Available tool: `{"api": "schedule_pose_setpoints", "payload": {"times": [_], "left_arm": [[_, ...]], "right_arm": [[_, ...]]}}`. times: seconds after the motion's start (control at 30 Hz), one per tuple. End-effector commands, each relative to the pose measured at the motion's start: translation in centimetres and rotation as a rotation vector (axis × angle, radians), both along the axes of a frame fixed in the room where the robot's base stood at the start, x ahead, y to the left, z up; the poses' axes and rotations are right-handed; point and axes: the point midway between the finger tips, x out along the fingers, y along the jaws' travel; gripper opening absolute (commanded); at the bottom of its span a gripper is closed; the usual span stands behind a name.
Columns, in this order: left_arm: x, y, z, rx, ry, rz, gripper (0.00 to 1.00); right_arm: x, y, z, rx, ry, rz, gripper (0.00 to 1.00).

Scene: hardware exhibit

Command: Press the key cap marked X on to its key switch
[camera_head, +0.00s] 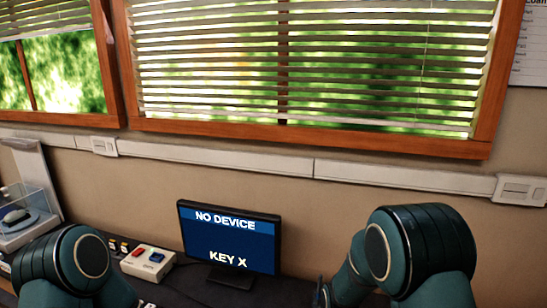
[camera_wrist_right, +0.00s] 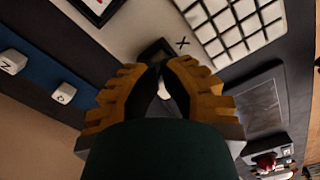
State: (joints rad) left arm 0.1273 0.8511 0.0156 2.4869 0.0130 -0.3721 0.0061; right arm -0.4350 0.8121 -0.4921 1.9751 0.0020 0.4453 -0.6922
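My right gripper (camera_wrist_right: 161,66) shows in the right wrist view, with yellow fingers and dark pads that nearly meet at the tips. A small pale patch lies between the pads; I cannot tell whether it is a held cap or the surface behind. Just beyond the tips is a dark square (camera_wrist_right: 152,49), likely the key switch place, partly covered by the fingers. A black X mark (camera_wrist_right: 183,42) is printed beside it on a beige panel (camera_wrist_right: 204,68). No loose cap marked X can be made out. My left gripper is out of view.
A keyboard with white keys (camera_wrist_right: 245,25) lies at upper right in the wrist view. White caps, one marked N (camera_wrist_right: 7,66) and another (camera_wrist_right: 64,93), sit on a blue strip at left. The monitor (camera_head: 229,240) reads "NO DEVICE" and "KEY X". A button box (camera_head: 147,262) stands left of it.

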Motion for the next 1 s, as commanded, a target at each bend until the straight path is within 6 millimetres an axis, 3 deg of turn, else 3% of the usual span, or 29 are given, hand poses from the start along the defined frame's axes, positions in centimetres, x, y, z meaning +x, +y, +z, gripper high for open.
{"api": "schedule_pose_setpoints", "payload": {"times": [1.0], "left_arm": [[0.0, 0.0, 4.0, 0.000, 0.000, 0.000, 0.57]], "right_arm": [[0.0, 0.0, 5.3, 0.001, -0.001, -0.001, 0.00]]}}
